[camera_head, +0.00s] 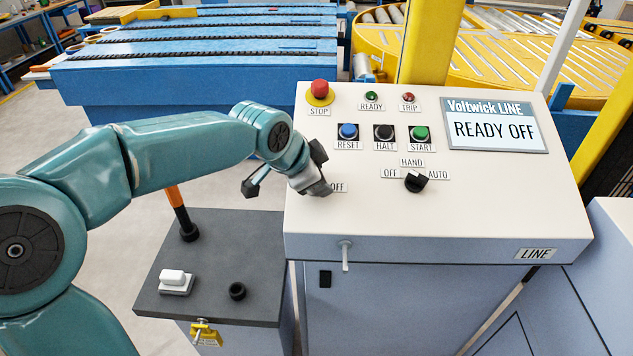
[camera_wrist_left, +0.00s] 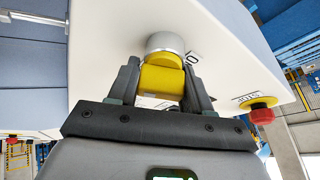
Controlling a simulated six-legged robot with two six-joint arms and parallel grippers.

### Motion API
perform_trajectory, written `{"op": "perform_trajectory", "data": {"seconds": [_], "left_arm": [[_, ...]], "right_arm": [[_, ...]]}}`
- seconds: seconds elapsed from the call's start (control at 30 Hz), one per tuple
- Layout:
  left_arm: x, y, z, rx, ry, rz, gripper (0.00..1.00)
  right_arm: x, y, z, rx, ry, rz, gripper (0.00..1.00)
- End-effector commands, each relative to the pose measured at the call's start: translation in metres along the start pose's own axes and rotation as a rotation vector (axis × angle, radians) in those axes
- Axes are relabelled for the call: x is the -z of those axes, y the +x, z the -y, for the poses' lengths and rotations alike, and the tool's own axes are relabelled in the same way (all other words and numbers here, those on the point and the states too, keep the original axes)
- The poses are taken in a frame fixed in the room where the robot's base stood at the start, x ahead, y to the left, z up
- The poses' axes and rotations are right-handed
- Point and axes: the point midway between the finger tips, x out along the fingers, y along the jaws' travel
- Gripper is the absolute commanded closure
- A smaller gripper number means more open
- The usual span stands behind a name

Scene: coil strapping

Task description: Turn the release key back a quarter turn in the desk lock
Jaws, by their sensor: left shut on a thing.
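The yellow release key (camera_wrist_left: 160,82) stands in the silver round desk lock (camera_wrist_left: 166,43) on the pale sloping panel, in the left wrist view. My left gripper (camera_head: 316,181) is at the panel's left edge, beside an OFF label (camera_head: 339,187). Its two fingers lie on either side of the yellow key head, shut on it, in the left wrist view (camera_wrist_left: 162,72). In the head view the gripper hides the key and lock. My right gripper is in neither view.
The desk (camera_head: 460,215) carries a red STOP button (camera_head: 320,88), RESET, HALT and START buttons, a black selector knob (camera_head: 415,181) and a display (camera_head: 494,127) reading READY OFF. A dark side stand (camera_head: 215,262) holds a white block (camera_head: 174,279) and an orange-handled tool (camera_head: 180,205).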

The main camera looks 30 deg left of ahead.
Motion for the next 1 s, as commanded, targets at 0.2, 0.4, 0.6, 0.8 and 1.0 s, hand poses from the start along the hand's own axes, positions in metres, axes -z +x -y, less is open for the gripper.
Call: {"op": "perform_trajectory", "data": {"seconds": [0.2, 0.4, 0.6, 0.8, 1.0], "left_arm": [[0.0, 0.0, 0.002, 0.041, -0.09, -0.004, 1.0], [0.0, -0.001, 0.003, 0.046, -0.104, -0.003, 1.0], [-0.001, 0.0, 0.003, 0.051, -0.114, -0.003, 1.0], [-0.002, 0.001, 0.004, 0.086, -0.193, -0.004, 1.0], [-0.003, 0.001, 0.004, 0.118, -0.271, -0.001, 1.0]], "right_arm": [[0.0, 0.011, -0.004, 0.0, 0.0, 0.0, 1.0], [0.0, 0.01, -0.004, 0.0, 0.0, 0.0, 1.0], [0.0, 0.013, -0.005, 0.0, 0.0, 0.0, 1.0], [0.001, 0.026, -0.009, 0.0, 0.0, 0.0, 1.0], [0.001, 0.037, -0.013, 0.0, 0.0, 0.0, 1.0]]}}
